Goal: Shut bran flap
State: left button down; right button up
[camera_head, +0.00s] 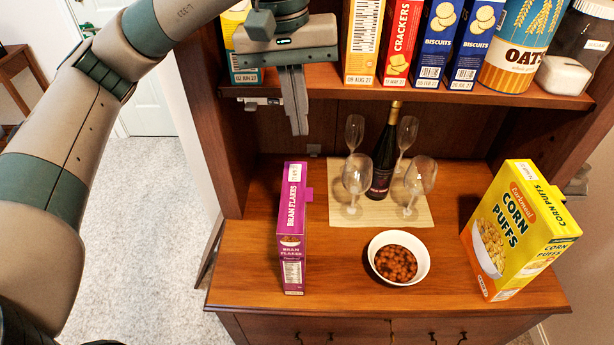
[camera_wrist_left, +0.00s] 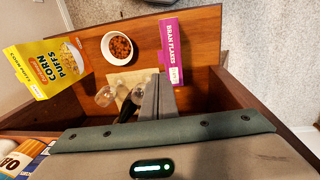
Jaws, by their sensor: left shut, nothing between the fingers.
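The purple Bran Flakes box (camera_head: 291,255) stands upright on the left part of the wooden counter, its narrow side facing me. Its top (camera_head: 293,200) looks flat, and a small purple tab (camera_head: 308,195) sticks out on its right; I cannot tell whether the flap is fully down. The box also shows in the left wrist view (camera_wrist_left: 171,52), beyond the fingertips. My left gripper (camera_head: 298,130) points down, shut and empty, above and behind the box, apart from it. Its fingers also show in the left wrist view (camera_wrist_left: 157,82). My right gripper is out of view.
A bowl of cereal (camera_head: 398,258), a bottle (camera_head: 383,160) among several glasses on a mat (camera_head: 350,215), and a Corn Puffs box (camera_head: 515,232) stand to the right. The upper shelf (camera_head: 450,92) holds boxes and jars, close to my gripper.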

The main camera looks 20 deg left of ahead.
pick_arm(q)
jog(key=f, duration=0.1)
jog(key=p, duration=0.6)
send_over(310, 194)
jog(key=f, duration=1.1)
jog(key=shift+a+f, duration=0.2)
jog(key=shift+a, duration=0.1)
jog(key=shift+f, duration=0.7)
jog(key=shift+d+f, duration=0.1)
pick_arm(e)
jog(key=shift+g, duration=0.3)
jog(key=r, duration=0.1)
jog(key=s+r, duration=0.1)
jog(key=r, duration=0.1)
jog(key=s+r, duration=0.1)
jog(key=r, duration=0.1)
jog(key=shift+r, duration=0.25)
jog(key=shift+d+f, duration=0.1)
